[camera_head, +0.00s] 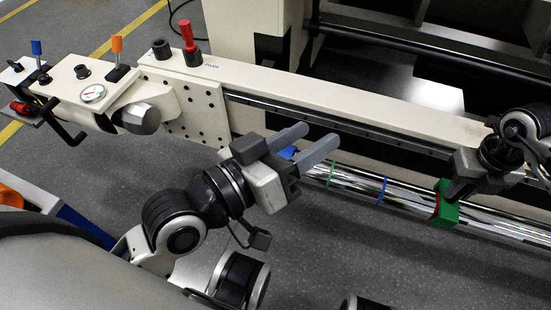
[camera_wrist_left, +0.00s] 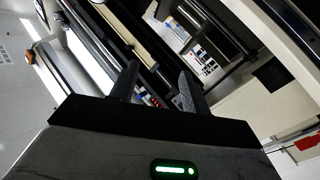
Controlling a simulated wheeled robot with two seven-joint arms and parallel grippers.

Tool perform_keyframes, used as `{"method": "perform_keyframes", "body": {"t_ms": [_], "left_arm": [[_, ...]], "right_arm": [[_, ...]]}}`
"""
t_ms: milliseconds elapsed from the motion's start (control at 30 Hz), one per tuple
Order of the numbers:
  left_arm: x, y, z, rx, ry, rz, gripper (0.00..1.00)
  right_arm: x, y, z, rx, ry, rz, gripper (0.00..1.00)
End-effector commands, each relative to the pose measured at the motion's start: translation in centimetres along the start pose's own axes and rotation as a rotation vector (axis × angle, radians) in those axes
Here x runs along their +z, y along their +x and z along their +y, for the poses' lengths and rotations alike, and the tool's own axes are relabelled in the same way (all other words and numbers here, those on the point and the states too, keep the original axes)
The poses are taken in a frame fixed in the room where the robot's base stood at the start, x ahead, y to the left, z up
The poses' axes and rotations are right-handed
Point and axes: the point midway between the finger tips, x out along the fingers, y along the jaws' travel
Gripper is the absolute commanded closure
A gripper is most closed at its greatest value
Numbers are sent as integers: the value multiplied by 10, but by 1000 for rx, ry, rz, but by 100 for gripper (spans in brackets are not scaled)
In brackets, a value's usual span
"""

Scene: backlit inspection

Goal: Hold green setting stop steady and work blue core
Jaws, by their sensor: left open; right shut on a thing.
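The green setting stop (camera_head: 447,206), with a red face on its left side, sits on the shiny bar at the right of the head view. My right gripper (camera_head: 457,190) is shut on the stop from above; its fingers partly hide the top. A blue piece (camera_head: 288,152), apparently the blue core, shows at the bar's left end, mostly hidden behind my left gripper. My left gripper (camera_head: 320,135) is open, its grey fingers pointing right above that end. In the left wrist view its fingers (camera_wrist_left: 158,78) are apart; I cannot tell whether the core is between them.
The shiny bar (camera_head: 410,198) carries a green ring (camera_head: 331,173) and a blue ring (camera_head: 382,190). A long cream beam (camera_head: 340,108) runs behind it. Grey floor lies in front.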

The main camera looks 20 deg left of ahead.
Motion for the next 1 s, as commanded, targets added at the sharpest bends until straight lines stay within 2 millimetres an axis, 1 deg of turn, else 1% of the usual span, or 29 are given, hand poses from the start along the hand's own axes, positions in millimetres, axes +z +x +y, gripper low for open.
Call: {"method": "perform_keyframes", "body": {"t_ms": [267, 300, 367, 400, 633, 767, 867, 933, 1000], "left_arm": [[0, 0, 0, 0, 1, -1, 53], [0, 0, 0, 0, 1, -1, 53], [0, 0, 0, 0, 1, -1, 53], [0, 0, 0, 0, 1, -1, 53], [0, 0, 0, -1, 1, -2, 53], [-2, 0, 2, 0, -2, -6, 53], [-3, 0, 4, -3, -12, -30, 53], [7, -5, 2, -29, -44, -80, 53], [14, -6, -2, -52, -22, -111, 53]], "right_arm": [[0, 0, 0, 0, 0, 0, 100], [0, 0, 0, 0, 0, -1, 73], [0, 0, 0, 0, 0, -1, 56], [0, 0, 0, 0, 0, -1, 53], [0, 0, 0, 0, 0, 1, 53], [0, -8, 0, 0, 0, -1, 53], [1, -24, 0, 0, -1, -3, 53], [1, -39, 0, -1, 0, -4, 53], [1, -57, 0, 0, -1, -4, 53]]}}
